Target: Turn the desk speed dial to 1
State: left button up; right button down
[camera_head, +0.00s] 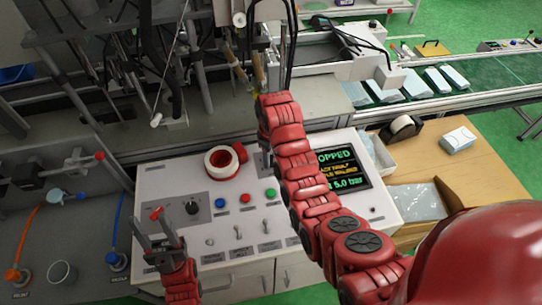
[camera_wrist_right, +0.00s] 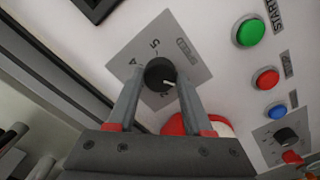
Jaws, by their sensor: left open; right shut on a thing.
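The desk speed dial (camera_wrist_right: 160,75) is a round black knob with a white mark, on a grey plate (camera_wrist_right: 185,55) with printed numbers. A 4 and a 5 are readable at its upper left. The white mark points to the right and slightly down in the right wrist view; I cannot read a number there. My right gripper (camera_wrist_right: 158,88) is shut on the dial, one finger on each side. In the head view my right arm hides the dial. My left gripper (camera_head: 149,217) is open over the panel's left end, apart from the speed dial.
The white control panel (camera_head: 215,262) has blue (camera_head: 220,203), red (camera_head: 246,198) and green (camera_head: 270,193) buttons, another black knob (camera_head: 192,207) and toggle switches. A screen (camera_head: 343,168) stands behind my right arm.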

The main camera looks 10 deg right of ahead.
aim_at(271, 159)
jog(key=shift+s+f, duration=0.1)
jog(key=shift+c, duration=1.6)
grip_release()
notch_tip(271, 159, up, 18)
jog(key=p, duration=1.6)
jog(key=shift+f, duration=0.25)
